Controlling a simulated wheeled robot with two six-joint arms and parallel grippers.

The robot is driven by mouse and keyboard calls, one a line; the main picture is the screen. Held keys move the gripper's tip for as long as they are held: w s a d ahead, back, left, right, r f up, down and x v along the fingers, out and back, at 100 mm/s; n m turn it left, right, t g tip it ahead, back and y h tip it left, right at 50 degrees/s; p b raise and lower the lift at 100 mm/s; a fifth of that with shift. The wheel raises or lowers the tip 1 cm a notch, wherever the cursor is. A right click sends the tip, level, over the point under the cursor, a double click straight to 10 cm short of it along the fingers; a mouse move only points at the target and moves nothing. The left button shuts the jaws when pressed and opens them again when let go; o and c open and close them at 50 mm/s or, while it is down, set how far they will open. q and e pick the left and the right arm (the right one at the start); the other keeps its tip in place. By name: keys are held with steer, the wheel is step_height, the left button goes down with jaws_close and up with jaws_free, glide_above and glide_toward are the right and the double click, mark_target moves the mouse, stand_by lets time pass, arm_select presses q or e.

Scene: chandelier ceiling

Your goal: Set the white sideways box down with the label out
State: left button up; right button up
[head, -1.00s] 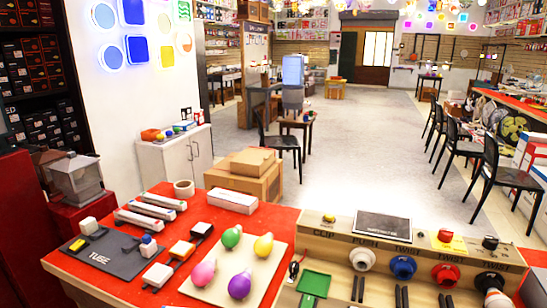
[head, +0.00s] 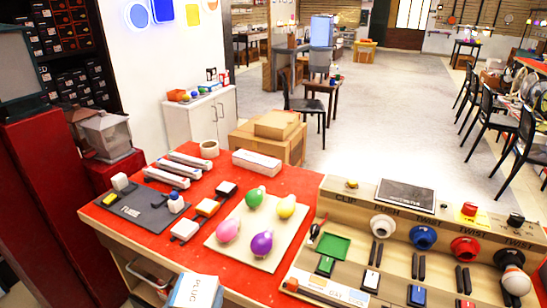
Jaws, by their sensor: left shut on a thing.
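A white box (head: 197,289) with blue on its side and the word PLUG on its upper face shows at the bottom edge, in front of the red-topped counter (head: 290,178). My left gripper (head: 187,301) is shut on this box; the fingers are mostly hidden or cut off by the frame edge. The lower part of the box is out of view. A second white box (head: 257,163) lies on its long side at the back of the counter, clear of the gripper. My right gripper is not in view.
A pale board (head: 222,246) with several coloured bulbs, a dark mat (head: 134,211), long white fixtures (head: 170,170) and a tape roll (head: 209,148) occupy the counter. A cardboard test panel (head: 345,214) with sockets stands at right. Bare red top shows around the white box.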

arm_select(q)
steer(key=shift+w, duration=0.2)
steer(key=w+r+h+b, duration=0.1)
steer(key=w, duration=0.1)
steer(key=w+d+r+m+h+b, duration=0.1)
steer(key=w, duration=0.2)
steer(key=w+d+r+m+h+b, duration=0.1)
steer(key=w+r+b, duration=0.1)
steer(key=shift+w+d, duration=0.15)
steer(key=shift+w, duration=0.1)
steer(key=w+d+r+m+g+h+b, duration=0.1)
steer(key=w+r+m+h+b, duration=0.1)
steer(key=r, duration=0.3)
steer(key=shift+w+d+h, duration=0.3)
steer(key=shift+w+h, duration=0.3)
steer(key=shift+w, duration=0.25)
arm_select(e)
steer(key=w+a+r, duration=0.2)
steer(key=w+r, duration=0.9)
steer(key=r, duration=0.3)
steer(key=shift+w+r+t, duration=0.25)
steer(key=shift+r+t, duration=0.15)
